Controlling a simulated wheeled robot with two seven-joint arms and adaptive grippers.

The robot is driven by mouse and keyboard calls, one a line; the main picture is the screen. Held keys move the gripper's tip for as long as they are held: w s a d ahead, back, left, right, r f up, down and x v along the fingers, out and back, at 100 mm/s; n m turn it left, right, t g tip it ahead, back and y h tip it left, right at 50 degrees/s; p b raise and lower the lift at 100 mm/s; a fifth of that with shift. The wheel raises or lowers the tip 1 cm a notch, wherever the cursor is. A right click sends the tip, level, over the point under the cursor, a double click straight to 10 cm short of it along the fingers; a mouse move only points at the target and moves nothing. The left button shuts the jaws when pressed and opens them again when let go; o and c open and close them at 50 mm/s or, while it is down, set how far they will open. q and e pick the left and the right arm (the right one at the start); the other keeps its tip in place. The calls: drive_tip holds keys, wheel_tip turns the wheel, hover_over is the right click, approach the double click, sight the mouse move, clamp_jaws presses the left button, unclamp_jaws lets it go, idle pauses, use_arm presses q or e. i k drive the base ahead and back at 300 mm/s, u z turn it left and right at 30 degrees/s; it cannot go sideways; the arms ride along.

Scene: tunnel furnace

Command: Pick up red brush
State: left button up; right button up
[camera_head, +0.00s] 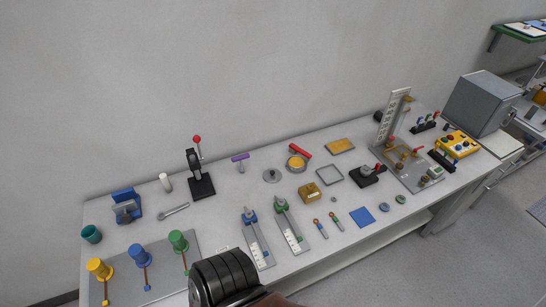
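A red bar-shaped thing (301,149), which looks like the red brush, lies toward the back middle of the long white table. It is beside a round yellow-and-grey piece (296,163), and I cannot tell whether they touch. It is small in the head view, so bristles cannot be made out. Neither of my grippers shows its fingers in the head view. A dark ribbed shape, which may be part of my arm, covers the table's front edge at the bottom.
A purple T-shaped tool (240,158) and a black lever stand (200,184) are left of the red thing. A yellow block (309,192) is in front of it, a yellow tray (341,146) to its right. A grey furnace box (481,103) stands far right.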

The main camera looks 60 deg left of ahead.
sight(293, 149)
drive_tip(key=z, duration=0.3)
drive_tip(key=k, duration=0.1)
drive_tip(key=u, duration=1.15)
